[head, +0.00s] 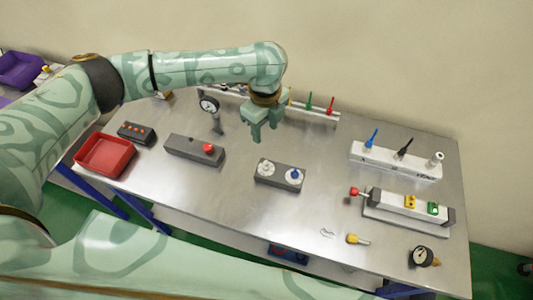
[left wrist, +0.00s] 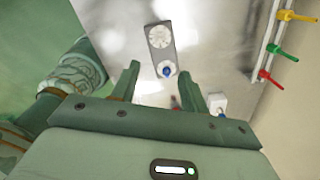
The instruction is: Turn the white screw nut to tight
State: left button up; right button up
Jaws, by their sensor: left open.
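A dark grey block (head: 270,181) on the metal table bears two white round dials. The left dial has a small white nut (head: 265,167) on it; the right dial has a blue knob (head: 295,174). In the left wrist view, the white nut (left wrist: 159,34) is on the far dial and the blue knob (left wrist: 167,71) is nearer my fingers. My left gripper (head: 264,133) is open and empty, pointing down above the table, behind and to the left of the block. Its fingers (left wrist: 159,71) are spread in the left wrist view. My right gripper is not in view.
A red tray (head: 105,155) is at the left. A white valve strip (head: 395,161) and a white module (head: 393,206) stand right. Bare table surrounds the block.

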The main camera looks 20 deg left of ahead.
aim_at(266, 161)
pick_arm(q)
notch_tip(266, 161, down, 16)
jog(key=b, duration=0.3)
jog(key=shift+d, duration=0.1)
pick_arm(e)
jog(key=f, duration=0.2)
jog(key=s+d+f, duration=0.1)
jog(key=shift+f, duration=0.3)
pick_arm(q)
jog(key=shift+r, duration=0.1)
grip_shut()
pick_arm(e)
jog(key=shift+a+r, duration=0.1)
